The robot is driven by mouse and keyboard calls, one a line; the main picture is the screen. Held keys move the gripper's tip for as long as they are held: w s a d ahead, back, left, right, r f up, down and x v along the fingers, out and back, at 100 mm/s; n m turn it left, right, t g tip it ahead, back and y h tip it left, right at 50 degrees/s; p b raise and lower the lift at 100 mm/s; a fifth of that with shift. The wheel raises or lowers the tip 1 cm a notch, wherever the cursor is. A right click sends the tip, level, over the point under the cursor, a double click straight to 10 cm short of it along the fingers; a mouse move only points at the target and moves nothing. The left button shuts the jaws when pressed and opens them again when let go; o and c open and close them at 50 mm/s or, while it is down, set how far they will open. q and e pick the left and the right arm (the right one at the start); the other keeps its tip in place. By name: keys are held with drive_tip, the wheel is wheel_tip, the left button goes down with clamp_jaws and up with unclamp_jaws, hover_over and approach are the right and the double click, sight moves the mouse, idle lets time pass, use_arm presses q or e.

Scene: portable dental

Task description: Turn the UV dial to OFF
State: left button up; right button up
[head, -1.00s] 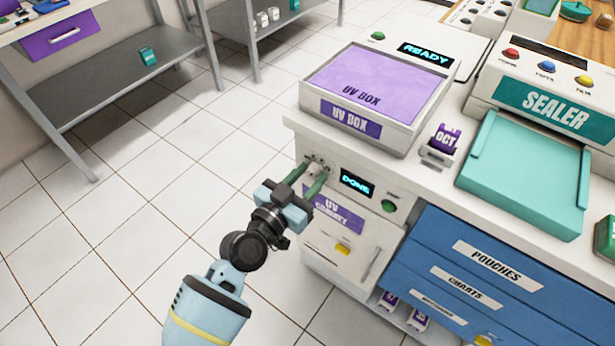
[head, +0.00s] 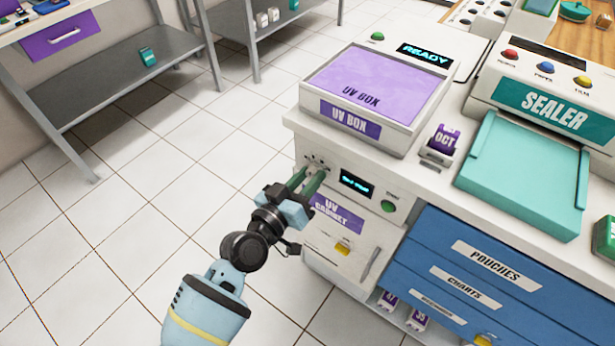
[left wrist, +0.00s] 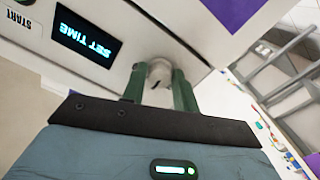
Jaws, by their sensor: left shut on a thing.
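The UV cabinet (head: 335,225) is a white unit under the counter with a purple label. Its small display (head: 357,184) is lit and reads SET TIME in the left wrist view (left wrist: 87,33). The pale UV dial (left wrist: 160,73) is on the panel beside the display, with a dark mark on its face. My left gripper (head: 311,179) is at the dial, its green fingers shut on the dial's sides, as the left wrist view (left wrist: 160,88) also shows. The fingers hide most of the dial in the head view. My right gripper is not in view.
A green start button (head: 388,206) is right of the display. The UV box (head: 350,124) stands on the counter above, its display reading READY. Blue drawers (head: 470,270) are to the right. The tiled floor (head: 200,160) to the left is clear.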

use_arm(q)
drive_tip(key=shift+n, duration=0.9)
drive_tip(key=n, duration=0.2)
drive_tip(key=shift+n, duration=0.4)
drive_tip(key=n, duration=0.4)
drive_tip(key=shift+n+p, duration=0.3)
drive_tip(key=shift+n, duration=1)
drive_tip(key=o, duration=1)
drive_tip(key=shift+c, duration=0.2)
drive_tip(key=shift+s, duration=0.15)
